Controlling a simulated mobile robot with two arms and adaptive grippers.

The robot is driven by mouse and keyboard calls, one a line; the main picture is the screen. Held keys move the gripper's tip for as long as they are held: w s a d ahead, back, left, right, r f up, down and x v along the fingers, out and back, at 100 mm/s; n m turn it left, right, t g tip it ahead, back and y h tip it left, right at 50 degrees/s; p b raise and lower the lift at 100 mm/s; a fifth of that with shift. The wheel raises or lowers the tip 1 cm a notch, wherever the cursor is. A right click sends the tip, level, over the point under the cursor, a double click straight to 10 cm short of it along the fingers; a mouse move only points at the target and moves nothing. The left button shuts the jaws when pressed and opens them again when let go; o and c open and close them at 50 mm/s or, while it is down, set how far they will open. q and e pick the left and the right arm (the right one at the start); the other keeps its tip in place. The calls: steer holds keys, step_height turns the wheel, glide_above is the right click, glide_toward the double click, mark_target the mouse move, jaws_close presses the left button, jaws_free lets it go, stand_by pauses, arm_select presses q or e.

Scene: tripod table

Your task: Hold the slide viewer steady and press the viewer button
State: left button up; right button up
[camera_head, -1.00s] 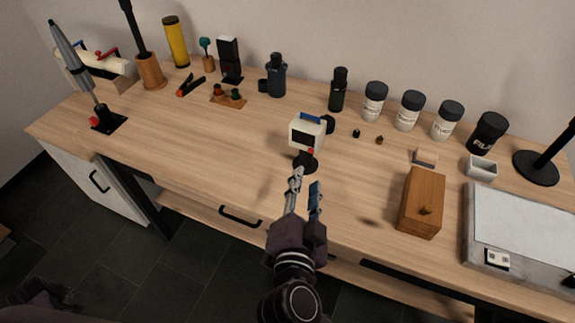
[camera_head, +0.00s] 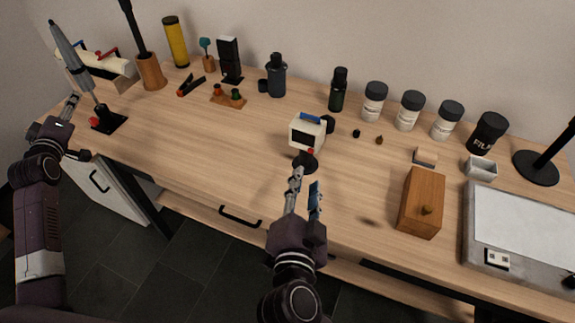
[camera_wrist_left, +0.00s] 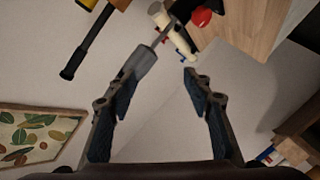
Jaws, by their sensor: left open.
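The slide viewer (camera_head: 307,134) is a small white box with a dark screen and a blue top, standing on a round black base (camera_head: 306,162) in the middle of the table. A small red button (camera_head: 310,152) shows at its lower front. My right gripper (camera_head: 305,188) is in front of the viewer's base with its fingers apart and nothing between them. Whether a fingertip touches the base I cannot tell. My left gripper (camera_head: 70,128) is at the table's left end beside the grey rocket-shaped stand. In the left wrist view its fingers (camera_wrist_left: 158,85) are spread and empty.
The rocket-shaped stand (camera_head: 71,57) has a black base with a red knob, close to my left gripper. A wooden box (camera_head: 422,203) and a light panel (camera_head: 523,225) lie to the right. Bottles and jars (camera_head: 375,102) line the back.

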arm_select(q)
steer(key=w+d+r+m+t+h, duration=0.3)
steer(key=w+d+r+t+h, duration=0.15)
steer(key=d+r, duration=0.65)
steer(key=w+d+r+t+h, duration=0.1)
steer(key=d+r+h, duration=0.1)
steer(key=d, duration=0.5)
steer(key=d+r+h, duration=0.3)
steer(key=d, duration=0.4)
steer(key=n+g+h, duration=0.6)
steer(key=n+h, duration=0.1)
steer(key=n, duration=1.2)
glide_toward(302, 152)
steer(key=shift+t, duration=0.25)
steer(key=x, duration=0.4)
steer(key=shift+d+f, duration=0.1)
steer(key=shift+d, duration=0.15)
steer(key=x, duration=0.7)
steer(key=shift+w, duration=0.3)
